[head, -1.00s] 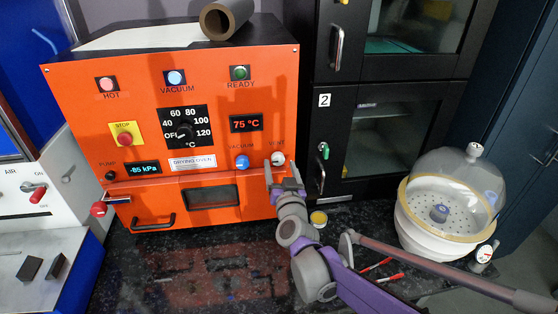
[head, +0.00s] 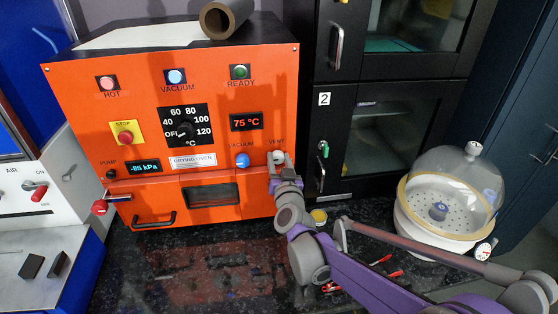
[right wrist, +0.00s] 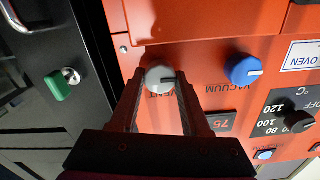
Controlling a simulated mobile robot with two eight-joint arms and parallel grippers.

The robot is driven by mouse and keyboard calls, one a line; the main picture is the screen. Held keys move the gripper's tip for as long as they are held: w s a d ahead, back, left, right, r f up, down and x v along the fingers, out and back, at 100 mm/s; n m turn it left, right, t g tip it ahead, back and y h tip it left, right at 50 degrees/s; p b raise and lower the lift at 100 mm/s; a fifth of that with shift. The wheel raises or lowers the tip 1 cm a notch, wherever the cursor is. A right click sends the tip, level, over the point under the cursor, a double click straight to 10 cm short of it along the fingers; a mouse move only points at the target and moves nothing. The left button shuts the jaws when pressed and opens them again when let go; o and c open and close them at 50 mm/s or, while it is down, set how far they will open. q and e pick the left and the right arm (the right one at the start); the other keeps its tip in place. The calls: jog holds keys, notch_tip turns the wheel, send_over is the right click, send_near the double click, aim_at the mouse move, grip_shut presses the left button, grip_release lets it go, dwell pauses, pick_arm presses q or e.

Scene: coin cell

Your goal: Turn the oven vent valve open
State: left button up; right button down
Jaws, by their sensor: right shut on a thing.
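The orange drying oven (head: 90,215) stands at the left of the head view. Its grey-white vent valve knob (head: 277,157) is at the right of the front panel, beside the blue vacuum knob (head: 242,160). My right gripper (head: 279,165) is at the vent knob, facing the panel. In the right wrist view my right gripper (right wrist: 160,88) has its fingers on both sides of the vent knob (right wrist: 160,79), shut on it. A dark pointer mark shows on the knob's face. The blue knob (right wrist: 242,70) is clear of the fingers. My left gripper is not in view.
The oven displays read 75 °C and -85 kPa. A black cabinet (head: 330,110) with a green key (head: 324,150) stands right of the oven. A glass desiccator (head: 445,205) and red-handled tools (head: 383,260) are on the dark counter near my right arm.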

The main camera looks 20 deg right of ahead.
jog(key=shift+m, duration=0.3)
jog(key=m, duration=0.8)
jog(key=shift+m, duration=0.3)
jog(key=m+p, duration=0.1)
jog(key=m, duration=0.3)
jog(key=shift+d, duration=0.1)
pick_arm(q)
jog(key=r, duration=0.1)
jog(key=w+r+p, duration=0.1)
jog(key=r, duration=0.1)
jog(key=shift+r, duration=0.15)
pick_arm(e)
jog(key=m, duration=0.4)
jog(key=shift+f, duration=0.1)
pick_arm(q)
jog(key=shift+p, duration=0.3)
pick_arm(e)
jog(key=shift+m, duration=0.5)
jog(key=shift+c, duration=1.9)
grip_release()
